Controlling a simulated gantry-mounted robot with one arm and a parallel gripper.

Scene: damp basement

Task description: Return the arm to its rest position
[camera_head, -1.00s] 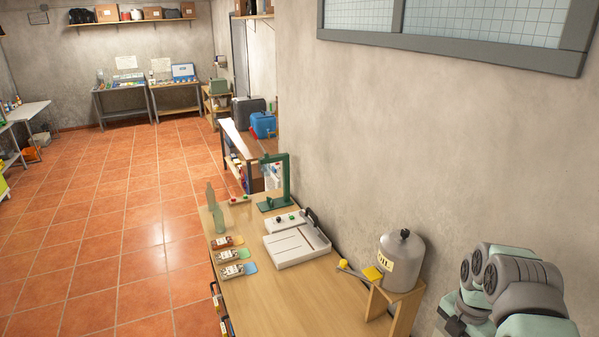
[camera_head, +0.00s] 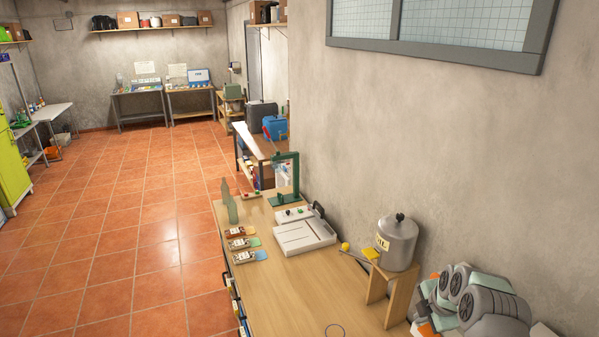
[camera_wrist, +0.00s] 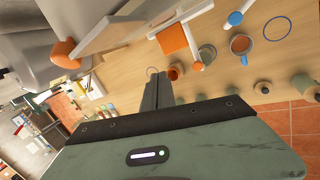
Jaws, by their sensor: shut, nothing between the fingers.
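My arm (camera_head: 482,300) shows folded at the lower right of the head view, beside the wall and the end of the wooden bench (camera_head: 290,290). My gripper (camera_wrist: 158,76) shows in the wrist view as two dark fingers pressed together. It is shut and empty, pointing over a wooden top (camera_wrist: 215,80) with small items. The fingertips appear apart from these items, though the exact gap is hard to judge. In the head view the gripper itself cannot be made out.
A grey canister (camera_head: 397,243) on a wooden stand (camera_head: 392,280) is close to my arm. A white tray device (camera_head: 304,236), green frame (camera_head: 285,180) and green bottle (camera_head: 229,203) stand farther along. The wrist view shows an orange mug (camera_wrist: 240,44) and blue ring (camera_wrist: 278,28). Tiled floor (camera_head: 120,230) lies clear at left.

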